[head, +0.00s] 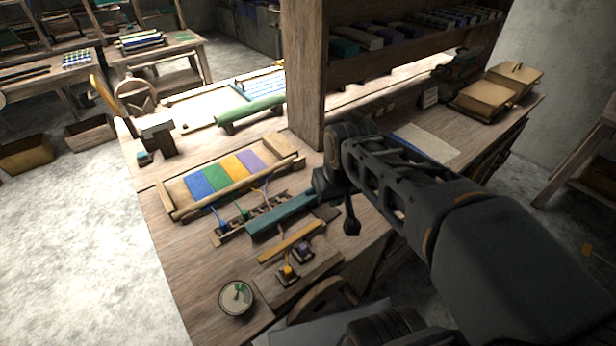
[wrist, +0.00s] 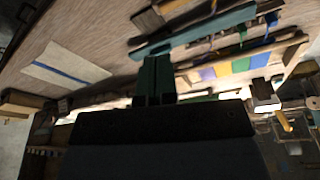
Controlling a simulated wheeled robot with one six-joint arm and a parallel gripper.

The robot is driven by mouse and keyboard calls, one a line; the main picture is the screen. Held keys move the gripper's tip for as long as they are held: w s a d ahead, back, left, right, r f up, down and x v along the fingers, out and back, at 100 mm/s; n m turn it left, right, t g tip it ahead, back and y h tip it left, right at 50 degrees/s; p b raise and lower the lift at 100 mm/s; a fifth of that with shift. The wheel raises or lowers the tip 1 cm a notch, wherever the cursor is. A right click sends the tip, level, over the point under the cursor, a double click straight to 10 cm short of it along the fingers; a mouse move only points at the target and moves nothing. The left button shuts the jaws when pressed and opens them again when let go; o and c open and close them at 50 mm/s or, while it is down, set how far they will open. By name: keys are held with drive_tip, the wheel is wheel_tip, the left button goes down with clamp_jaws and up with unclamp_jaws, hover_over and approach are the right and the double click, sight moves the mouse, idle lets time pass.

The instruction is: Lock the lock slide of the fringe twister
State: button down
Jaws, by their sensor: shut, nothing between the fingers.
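What looks like the fringe twister is a wooden rack (head: 232,231) with small pegs and blue, green and yellow yarn ends. A long teal bar (head: 278,217) lies along its near side; it also shows in the wrist view (wrist: 205,31). I cannot tell which part is the lock slide. My gripper (head: 316,194) is at the right end of the teal bar in the head view. In the wrist view my gripper (wrist: 155,62) is shut and empty, its tips close to the bar. I cannot tell whether they touch it.
A wooden tray (head: 172,213) with blue, green, orange and purple strips lies behind the rack. A wooden block with yarn clips (head: 318,263) and a round dish (head: 236,298) are in front. A thick post (head: 305,75) rises behind my arm. A pale cloth (head: 427,141) lies to the right.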

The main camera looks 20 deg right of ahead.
drive_tip(key=w+a+r+n+g+p, duration=0.1)
drive_tip(key=w+r+n+g+p, duration=0.2)
drive_tip(key=w, duration=1.6)
drive_tip(key=w+a+f+n+g+h+p, duration=0.1)
drive_tip(key=w+f+g, duration=0.2)
drive_tip(key=w+f, duration=0.7)
drive_tip(key=shift+w+a+g+h, duration=0.15)
drive_tip(key=shift+a+g+h, duration=0.15)
drive_tip(key=shift+g, duration=0.1)
drive_tip(key=shift+f, duration=0.1)
